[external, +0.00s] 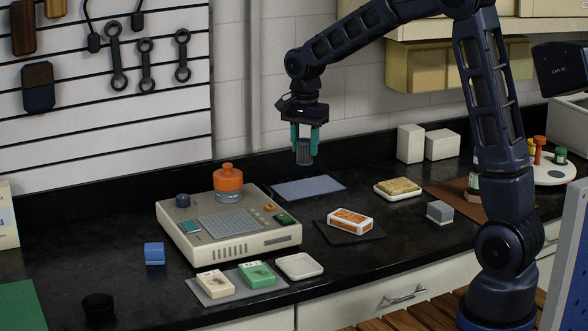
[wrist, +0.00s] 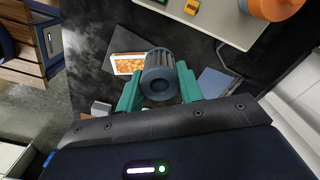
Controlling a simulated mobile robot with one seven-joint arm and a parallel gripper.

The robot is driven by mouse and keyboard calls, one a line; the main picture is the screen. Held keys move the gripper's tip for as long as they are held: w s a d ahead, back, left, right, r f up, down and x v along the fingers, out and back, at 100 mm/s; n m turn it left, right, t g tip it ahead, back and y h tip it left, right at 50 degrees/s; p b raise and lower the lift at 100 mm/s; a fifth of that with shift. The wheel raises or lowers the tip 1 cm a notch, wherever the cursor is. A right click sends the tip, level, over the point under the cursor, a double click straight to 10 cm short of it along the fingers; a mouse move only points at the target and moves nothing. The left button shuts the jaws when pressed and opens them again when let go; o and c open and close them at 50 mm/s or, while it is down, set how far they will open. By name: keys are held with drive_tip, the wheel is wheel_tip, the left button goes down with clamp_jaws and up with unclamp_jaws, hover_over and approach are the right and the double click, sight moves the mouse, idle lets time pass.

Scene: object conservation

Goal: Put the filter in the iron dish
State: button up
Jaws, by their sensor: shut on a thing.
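My gripper (external: 304,145) is shut on the filter (external: 303,154), a dark grey ribbed cylinder held upright. A small round black dish (external: 98,305), the likeliest iron dish, stands at the front left of the counter, far from my gripper. The wrist view does not show it.
A beige device (external: 228,250) with an orange-capped container (external: 228,183) stands between my gripper and the black dish. An orange-and-white box (external: 350,220) lies on a dark mat.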

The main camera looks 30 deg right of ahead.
drive_tip(key=shift+r, duration=0.45)
drive_tip(key=shift+w+a, duration=0.1)
drive_tip(key=shift+a, duration=0.25)
drive_tip(key=w+a+r, duration=0.1)
drive_tip(key=a, duration=0.8)
drive_tip(key=w+a+r, duration=0.1)
drive_tip(key=w+a, duration=0.1)
drive_tip(key=a, duration=0.7)
hover_over(99, 307)
drive_tip(key=s, duration=0.1)
drive_tip(key=f, duration=0.1)
wheel_tip(99, 307, down, 20)
drive_tip(key=shift+s+a, duration=0.1)
drive_tip(key=shift+s, duration=0.05)
drive_tip(key=shift+f, duration=0.1)
